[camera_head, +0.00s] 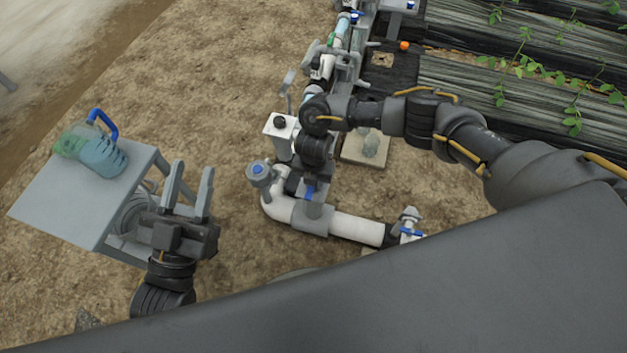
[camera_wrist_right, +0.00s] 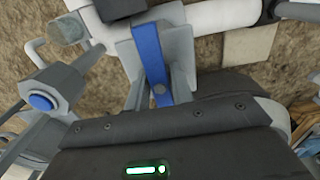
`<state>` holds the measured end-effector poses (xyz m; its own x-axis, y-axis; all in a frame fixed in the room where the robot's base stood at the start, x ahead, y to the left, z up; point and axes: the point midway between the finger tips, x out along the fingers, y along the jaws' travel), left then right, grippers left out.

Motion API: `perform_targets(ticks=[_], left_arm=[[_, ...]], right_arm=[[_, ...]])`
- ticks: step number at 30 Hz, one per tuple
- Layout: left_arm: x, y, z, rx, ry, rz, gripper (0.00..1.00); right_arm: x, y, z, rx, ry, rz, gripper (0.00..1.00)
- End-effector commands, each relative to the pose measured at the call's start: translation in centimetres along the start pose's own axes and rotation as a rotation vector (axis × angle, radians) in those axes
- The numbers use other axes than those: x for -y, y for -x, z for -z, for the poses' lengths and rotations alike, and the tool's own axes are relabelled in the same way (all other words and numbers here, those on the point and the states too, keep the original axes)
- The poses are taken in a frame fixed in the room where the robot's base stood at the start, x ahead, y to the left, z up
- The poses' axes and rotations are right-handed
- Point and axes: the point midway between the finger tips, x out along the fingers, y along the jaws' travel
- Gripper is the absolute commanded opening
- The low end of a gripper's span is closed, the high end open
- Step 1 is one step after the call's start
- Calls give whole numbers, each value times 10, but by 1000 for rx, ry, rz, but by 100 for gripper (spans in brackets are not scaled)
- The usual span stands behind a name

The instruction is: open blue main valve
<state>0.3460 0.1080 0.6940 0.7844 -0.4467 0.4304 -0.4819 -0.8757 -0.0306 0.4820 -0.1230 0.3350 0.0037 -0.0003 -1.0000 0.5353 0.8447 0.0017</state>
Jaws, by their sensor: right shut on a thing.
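The blue valve handle (camera_head: 309,193) sits on the white pipe's grey valve body (camera_head: 313,221) in the middle of the head view. In the right wrist view the handle (camera_wrist_right: 151,55) is a flat blue lever between my two grey fingers. My right gripper (camera_wrist_right: 158,72) is shut on this lever. In the head view the right wrist covers part of the valve. My left gripper (camera_head: 190,190) is open and empty, with its fingers apart, between the grey table and the valve.
A grey table (camera_head: 50,205) at left carries a clear jug with a blue handle (camera_head: 95,150). A blue-capped fitting (camera_head: 259,172) stands just left of the valve. A smaller tap with a blue lever (camera_head: 411,233) is at the pipe's right end. Bare soil lies between table and pipe.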

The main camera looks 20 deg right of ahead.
Motion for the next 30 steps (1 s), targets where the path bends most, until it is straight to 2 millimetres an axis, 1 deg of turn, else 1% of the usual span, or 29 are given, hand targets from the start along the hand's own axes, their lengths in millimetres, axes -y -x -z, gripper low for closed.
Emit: perform_targets(ticks=[2,5,9,15,30], left_arm=[[0,1,-1,0,0,0,36],[0,4,-9,0,0,0,36],[-1,13,-27,0,0,0,36],[-2,24,-50,0,0,0,36],[-4,51,-108,0,0,0,36]], right_arm=[[1,-4,2,-3,3,2,2],[1,-7,2,-2,77,2,2],[1,-10,1,-1,325,1,2],[1,-11,2,-2,675,1,2],[2,-11,2,-5,1419,2,2]])
